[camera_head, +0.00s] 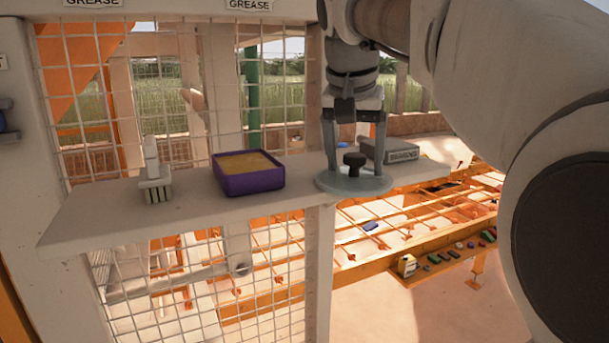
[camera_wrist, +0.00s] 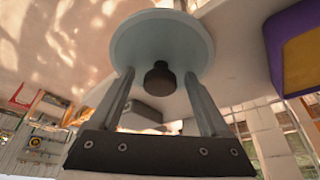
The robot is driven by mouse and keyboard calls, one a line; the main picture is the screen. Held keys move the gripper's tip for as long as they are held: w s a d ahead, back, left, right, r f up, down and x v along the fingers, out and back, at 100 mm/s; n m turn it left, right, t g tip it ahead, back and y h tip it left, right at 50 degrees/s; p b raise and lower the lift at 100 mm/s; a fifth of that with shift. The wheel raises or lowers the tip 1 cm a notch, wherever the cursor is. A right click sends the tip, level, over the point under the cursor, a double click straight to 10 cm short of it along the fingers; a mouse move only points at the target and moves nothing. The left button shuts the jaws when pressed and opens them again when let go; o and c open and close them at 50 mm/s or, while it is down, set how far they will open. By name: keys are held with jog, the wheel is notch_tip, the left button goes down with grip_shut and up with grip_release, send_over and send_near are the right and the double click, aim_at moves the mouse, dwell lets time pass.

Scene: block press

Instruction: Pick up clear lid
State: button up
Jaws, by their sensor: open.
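The clear lid (camera_head: 352,185) is a pale grey-green disc with a black knob (camera_head: 354,160) on top. It lies flat on the shelf, overhanging or close to its front edge. In the wrist view the lid (camera_wrist: 160,38) is at the top centre, with its knob (camera_wrist: 160,78) below. My gripper (camera_head: 355,168) points down over the lid, open, with one finger on each side of the knob. The wrist view shows the same, with gaps between the knob and the fingers (camera_wrist: 160,76). I cannot tell whether the fingertips touch the disc.
The shelf (camera_head: 105,213) also holds a purple tub with yellow contents (camera_head: 248,173), a brush (camera_head: 155,175) and a grey box (camera_head: 390,151) close behind the lid. A wire mesh fence (camera_head: 180,90) stands behind the shelf. An orange conveyor frame (camera_head: 430,245) lies beyond and below.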

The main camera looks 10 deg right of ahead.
grip_shut()
jog(key=shift+r, duration=0.1)
dwell(0.4)
